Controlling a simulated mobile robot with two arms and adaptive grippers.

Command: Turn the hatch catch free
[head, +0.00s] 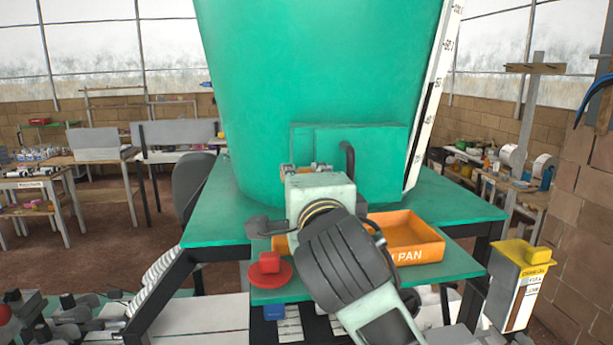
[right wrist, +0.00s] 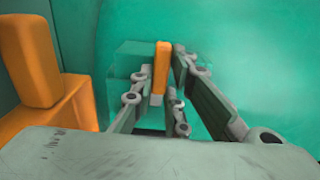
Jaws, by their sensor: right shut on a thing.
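The large green hopper (head: 320,60) fills the middle of the head view, with a green box-like hatch (head: 385,150) low on its front. My right gripper (head: 306,168) is at the left part of this hatch, and my arm hides much of it. In the right wrist view my gripper's fingers (right wrist: 160,92) are shut on a slim orange upright piece, which looks like the catch (right wrist: 162,65), against the green surface. Its lower end is partly hidden between the fingers. My left gripper is not identifiable in the frames.
An orange pan (head: 428,250) stands below the hatch, partly behind my arm. A red knob on a round base (head: 268,268) sits left of it on the green shelf. A thicker orange block (right wrist: 35,65) is at the wrist view's left. A yellow-topped box (head: 520,285) is at right.

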